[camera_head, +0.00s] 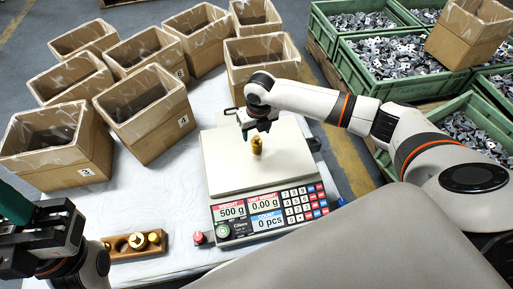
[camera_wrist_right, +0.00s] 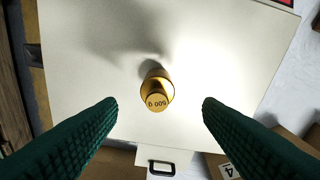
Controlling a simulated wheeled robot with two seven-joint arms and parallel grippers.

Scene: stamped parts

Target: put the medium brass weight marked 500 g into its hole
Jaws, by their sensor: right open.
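The brass weight marked 500 g (camera_head: 257,145) stands upright on the pale pan of the scale (camera_head: 228,170). In the right wrist view, its marked top (camera_wrist_right: 157,101) shows between and beyond my two green fingers. My right gripper (camera_head: 258,126) is open and empty, just behind and above the weight, not touching it. The wooden weight block (camera_head: 128,254) lies on the table left of the scale, holding smaller brass pieces; its holes are partly hard to make out. My left gripper (camera_head: 40,238) is at the lower left, near the block; its fingertips are unclear.
The scale display (camera_head: 232,211) reads 500 g. Several cardboard boxes (camera_head: 150,110) stand behind and left of the scale, one close to my right gripper. Green crates (camera_head: 375,75) of metal parts stand at the right. The white table between boxes and block is clear.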

